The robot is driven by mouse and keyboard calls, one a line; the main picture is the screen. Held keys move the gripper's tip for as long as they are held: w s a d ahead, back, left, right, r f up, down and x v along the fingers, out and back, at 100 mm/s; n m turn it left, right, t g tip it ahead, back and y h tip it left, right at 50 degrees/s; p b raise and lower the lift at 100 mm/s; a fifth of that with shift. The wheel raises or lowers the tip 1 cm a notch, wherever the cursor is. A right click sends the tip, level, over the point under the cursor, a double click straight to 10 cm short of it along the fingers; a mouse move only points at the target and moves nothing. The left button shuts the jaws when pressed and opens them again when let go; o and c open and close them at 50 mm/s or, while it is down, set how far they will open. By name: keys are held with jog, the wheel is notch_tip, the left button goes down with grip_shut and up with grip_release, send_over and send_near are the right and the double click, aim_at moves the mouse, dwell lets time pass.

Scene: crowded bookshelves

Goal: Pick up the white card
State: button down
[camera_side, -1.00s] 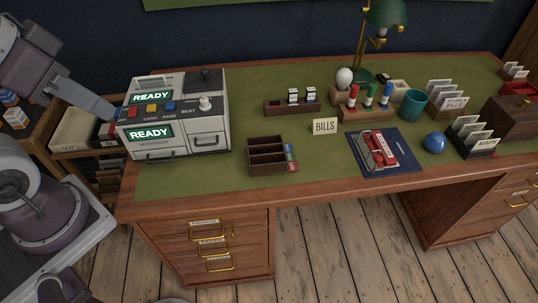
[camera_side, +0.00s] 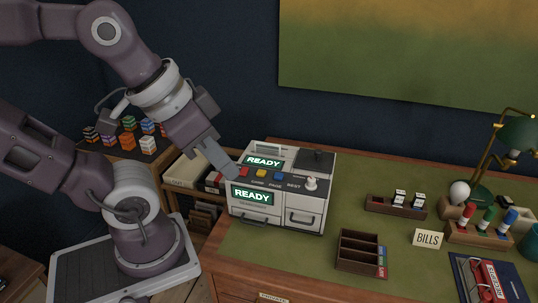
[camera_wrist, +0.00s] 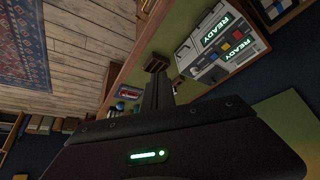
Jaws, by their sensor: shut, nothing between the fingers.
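I cannot make out a loose white card in either current view. A grey-white machine (camera_side: 277,190) stands on the desk with two green READY displays and a row of coloured buttons; one label appears to read CARD. My gripper (camera_side: 230,170) is shut and empty, its fingertips close to the machine's upper left edge near the red button (camera_side: 244,172); I cannot tell whether they touch. In the wrist view my gripper's fingers (camera_wrist: 157,88) are together, with the machine (camera_wrist: 222,45) to their upper right. The machine's drawers look closed.
A side shelf (camera_side: 128,147) holds coloured blocks. Green desktop is free between tray and machine.

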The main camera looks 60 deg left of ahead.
jog(key=c, duration=2.2)
grip_release()
jog(key=c, duration=1.6)
grip_release()
jog(key=shift+o, duration=0.2)
jog(key=w+a+r+n+g, duration=0.25)
jog(key=w+a+n, duration=0.35)
jog(key=w, duration=0.4)
jog(key=n+g, duration=0.3)
jog(key=n, duration=1.7)
send_over(267, 144)
jog(key=d, duration=0.1)
notch_tip(267, 144, down, 17)
jog(key=shift+n, duration=0.5)
jog(key=f, duration=0.5)
jog(key=a+f, duration=0.1)
jog(key=f, duration=0.2)
jog(key=shift+w, duration=0.1)
